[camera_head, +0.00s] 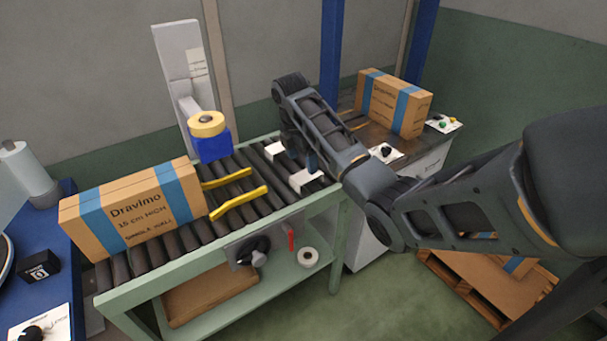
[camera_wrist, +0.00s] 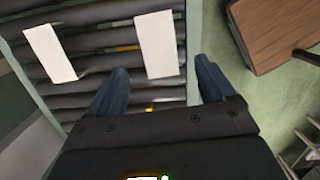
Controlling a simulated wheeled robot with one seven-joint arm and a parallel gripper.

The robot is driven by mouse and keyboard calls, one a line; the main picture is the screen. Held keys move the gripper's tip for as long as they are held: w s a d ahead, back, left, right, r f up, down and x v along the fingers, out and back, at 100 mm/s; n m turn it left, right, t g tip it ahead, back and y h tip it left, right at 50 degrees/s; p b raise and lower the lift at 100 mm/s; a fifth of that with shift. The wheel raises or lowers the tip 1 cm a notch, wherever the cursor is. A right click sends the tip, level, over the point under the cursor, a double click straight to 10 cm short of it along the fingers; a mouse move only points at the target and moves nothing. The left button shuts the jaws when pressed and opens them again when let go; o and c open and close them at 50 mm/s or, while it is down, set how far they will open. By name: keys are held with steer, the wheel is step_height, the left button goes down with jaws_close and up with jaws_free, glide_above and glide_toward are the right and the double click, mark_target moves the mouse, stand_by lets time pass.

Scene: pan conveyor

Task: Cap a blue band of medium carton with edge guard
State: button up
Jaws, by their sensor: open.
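An orange-brown carton (camera_head: 137,212) marked "15 cm HIGH", with two blue bands, stands on the left part of the roller conveyor (camera_head: 205,231). Its bands look bare. Two white pieces, apparently edge guards, lie on the rollers farther right: one at the far side (camera_head: 274,151) and one nearer (camera_head: 305,179). The wrist view shows both as flat white strips, one at left (camera_wrist: 50,52) and one in the middle (camera_wrist: 155,45). My gripper (camera_head: 302,160) is over the rollers by these strips. Its fingers (camera_wrist: 158,88) are spread, with nothing between them.
Yellow rails (camera_head: 240,202) lie beside the carton. A tape roll (camera_head: 206,124) sits on a blue block (camera_head: 210,146) behind the conveyor. Another blue-banded carton (camera_head: 390,105) stands on a bench at back right. A pallet (camera_head: 470,290) is on the floor at right.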

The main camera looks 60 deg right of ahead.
mark_target(306, 175)
steer(key=f, duration=0.1)
steer(key=d+f, duration=0.1)
steer(key=f, duration=0.3)
steer(key=shift+s+d, duration=0.15)
steer(key=shift+s, duration=0.15)
steer(key=shift+f, duration=0.5)
steer(key=shift+f+p, duration=0.25)
steer(key=shift+p, duration=0.2)
steer(key=c, duration=1.1)
steer(key=shift+r, duration=0.1)
